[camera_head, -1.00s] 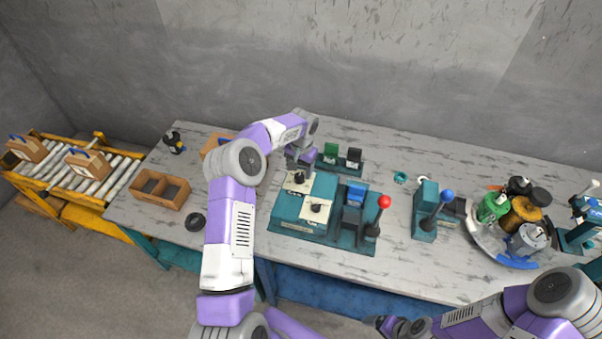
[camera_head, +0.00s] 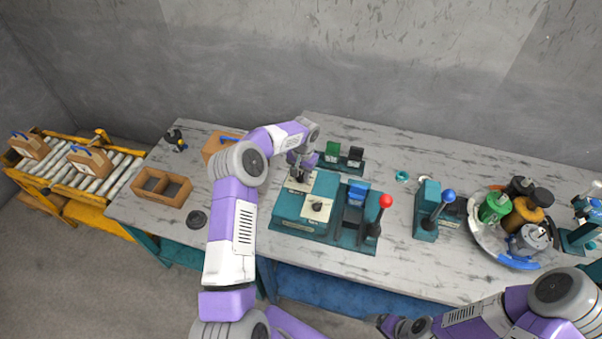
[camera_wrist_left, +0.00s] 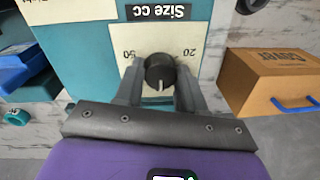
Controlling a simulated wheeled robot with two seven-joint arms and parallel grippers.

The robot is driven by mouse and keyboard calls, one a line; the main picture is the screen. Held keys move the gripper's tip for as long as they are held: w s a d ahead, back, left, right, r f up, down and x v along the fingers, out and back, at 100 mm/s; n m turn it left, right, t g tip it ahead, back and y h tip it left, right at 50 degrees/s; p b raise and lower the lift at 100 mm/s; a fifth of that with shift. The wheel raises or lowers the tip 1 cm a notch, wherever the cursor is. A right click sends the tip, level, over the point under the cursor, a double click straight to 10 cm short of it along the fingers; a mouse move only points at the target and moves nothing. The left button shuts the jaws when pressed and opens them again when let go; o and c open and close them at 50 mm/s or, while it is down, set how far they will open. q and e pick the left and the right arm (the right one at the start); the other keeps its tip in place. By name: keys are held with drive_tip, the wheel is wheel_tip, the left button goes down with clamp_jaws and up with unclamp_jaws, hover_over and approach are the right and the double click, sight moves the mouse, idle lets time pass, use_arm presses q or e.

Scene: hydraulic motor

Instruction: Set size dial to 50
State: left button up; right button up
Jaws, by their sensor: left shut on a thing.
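The size dial is a black round knob (camera_wrist_left: 159,72) on a cream plate, which in the left wrist view has a "Size cc" label, 50 at the left and 20 at the right. A white mark on the knob points toward the bottom of that view, at neither number. My left gripper (camera_wrist_left: 159,88) has one finger on each side of the knob and is shut on it. In the head view my left gripper (camera_head: 299,174) covers most of the knob above its plate (camera_head: 297,186). My right gripper (camera_head: 392,325) is low in the head view, away from the dial; its fingers are unclear.
A second dial (camera_head: 317,207) sits on the same teal panel (camera_head: 291,224). A red-knobbed lever (camera_head: 386,201) and a blue-knobbed lever (camera_head: 448,196) stand to the right. A cardboard box (camera_wrist_left: 272,80) lies close beside the dial. A round tray (camera_head: 482,237) holds motor parts.

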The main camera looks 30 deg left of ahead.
use_arm(q)
drive_tip(key=shift+m, duration=0.4)
drive_tip(key=m+b, duration=0.1)
drive_tip(key=m, duration=0.2)
drive_tip(key=shift+m, duration=0.4)
drive_tip(key=m, duration=0.6)
drive_tip(key=shift+a, duration=0.1)
drive_tip(key=m, duration=0.6)
drive_tip(key=shift+m+t+h, duration=0.3)
drive_tip(key=m, duration=0.6)
drive_tip(key=shift+m, duration=0.3)
drive_tip(key=o, duration=1.1)
drive_tip(key=shift+c, duration=0.2)
